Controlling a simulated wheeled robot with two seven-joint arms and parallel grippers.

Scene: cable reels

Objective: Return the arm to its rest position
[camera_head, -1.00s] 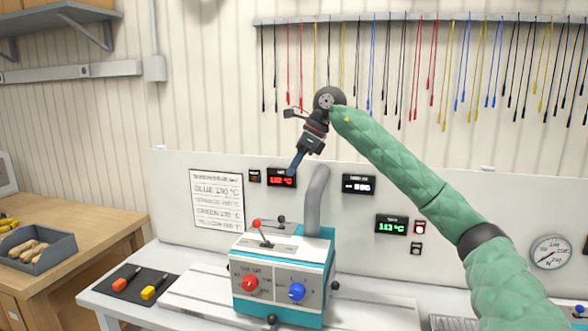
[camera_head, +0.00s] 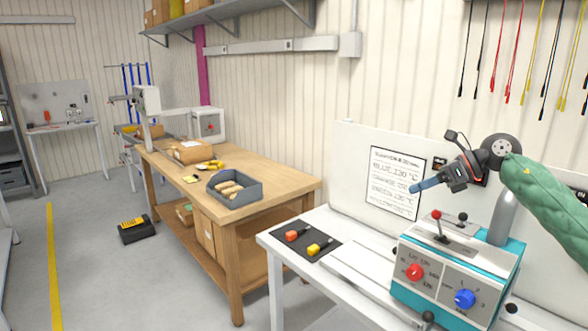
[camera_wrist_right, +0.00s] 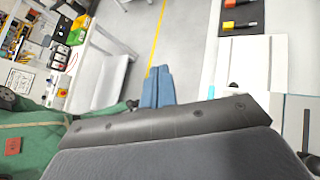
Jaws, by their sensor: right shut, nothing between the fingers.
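My right arm, in a green quilted sleeve, comes in from the right edge of the head view. Its gripper (camera_head: 413,188) is raised in front of the wall panel, above and a little left of the teal and white machine (camera_head: 447,277). The blue fingers are together with nothing between them. The right wrist view shows the same shut fingers (camera_wrist_right: 157,88) above the grey floor. My left gripper is in neither view.
The machine has red and blue knobs and a pipe. A black mat (camera_head: 283,238) with two tools lies on the white bench (camera_head: 345,286). A wooden workbench (camera_head: 275,184) with a grey bin (camera_head: 238,200) stands left. A black and yellow case (camera_head: 138,229) sits on the floor.

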